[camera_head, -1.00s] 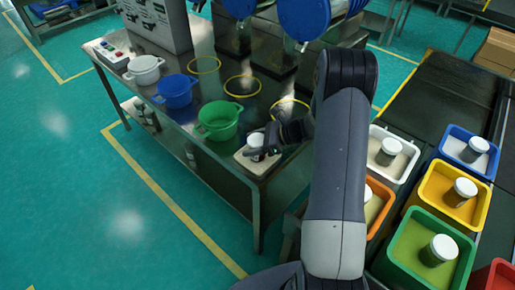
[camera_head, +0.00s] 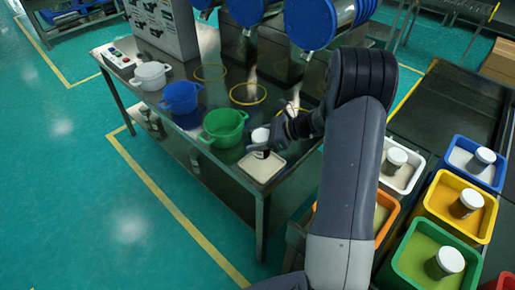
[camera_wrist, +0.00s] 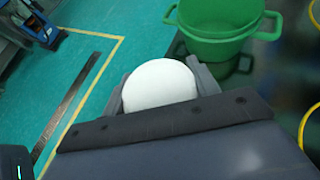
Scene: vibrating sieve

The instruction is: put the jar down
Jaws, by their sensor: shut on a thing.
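A jar with a white lid (camera_head: 260,136) is held in my gripper (camera_head: 262,148) above the near right part of the steel table. In the wrist view the jar's round white lid (camera_wrist: 159,84) sits between the two fingers of my gripper (camera_wrist: 160,90), which are shut on it. A small pale square tray (camera_head: 262,168) lies on the table under and in front of the jar. In the head view the jar appears upright. Whether its bottom touches the tray or table is hard to tell.
A green pot (camera_head: 224,127) stands close left of the jar; it also shows in the wrist view (camera_wrist: 216,28). A blue pot (camera_head: 181,98) and a white pot (camera_head: 151,75) stand farther left. Yellow rings (camera_head: 248,94) mark the table. Coloured bins with jars (camera_head: 437,262) stand at right.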

